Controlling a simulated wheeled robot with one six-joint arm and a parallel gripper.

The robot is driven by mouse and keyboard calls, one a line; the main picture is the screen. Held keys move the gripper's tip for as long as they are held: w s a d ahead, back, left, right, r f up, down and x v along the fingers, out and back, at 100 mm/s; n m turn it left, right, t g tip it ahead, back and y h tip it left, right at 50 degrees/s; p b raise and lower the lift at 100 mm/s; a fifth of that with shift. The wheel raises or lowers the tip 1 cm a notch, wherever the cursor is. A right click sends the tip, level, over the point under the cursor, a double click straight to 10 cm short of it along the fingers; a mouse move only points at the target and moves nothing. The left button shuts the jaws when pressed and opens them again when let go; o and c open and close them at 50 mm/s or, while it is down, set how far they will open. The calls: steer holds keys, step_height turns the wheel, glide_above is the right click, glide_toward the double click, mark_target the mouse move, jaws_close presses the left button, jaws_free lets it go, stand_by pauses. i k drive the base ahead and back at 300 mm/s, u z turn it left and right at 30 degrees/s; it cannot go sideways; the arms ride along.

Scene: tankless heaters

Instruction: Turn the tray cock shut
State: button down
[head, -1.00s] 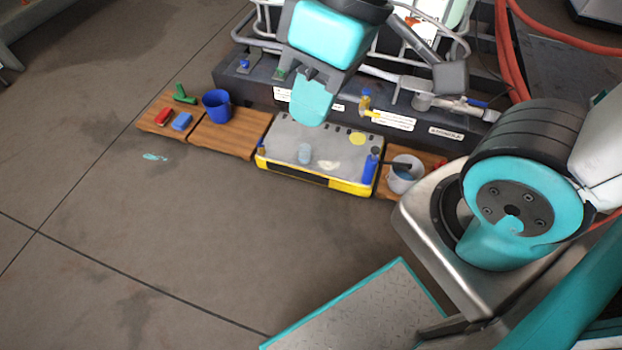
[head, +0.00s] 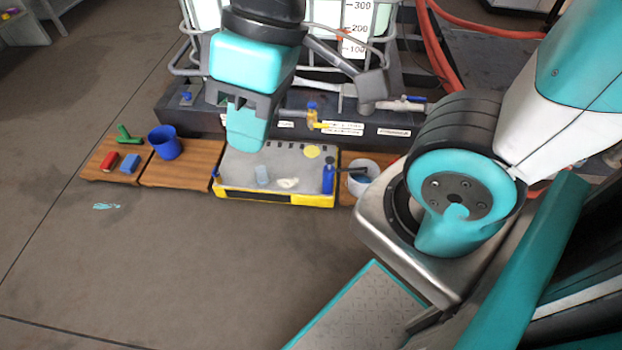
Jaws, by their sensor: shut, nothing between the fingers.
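Several cocks sit along the dark base of the tank. One has a yellow spout and a blue top (head: 312,110). One with a blue handle (head: 186,97) is at the left. A pipe valve with a blue lever (head: 413,99) is at the right. The labels are too small to read, so I cannot tell which is the tray cock. My gripper (head: 247,140) points down, shut and empty, in front of the base. It appears above the back left part of a grey and yellow case and hides part of the base. Contact with anything cannot be told.
The grey and yellow case (head: 230,190) holds small items and a blue bottle (head: 328,178). A white bucket (head: 360,178) stands to its right. Red hoses (head: 430,50) run at right.

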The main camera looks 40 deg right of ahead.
mark_target(215, 173)
steer(key=u, duration=0.55)
steer(key=i, duration=1.15)
steer(key=z, duration=0.45)
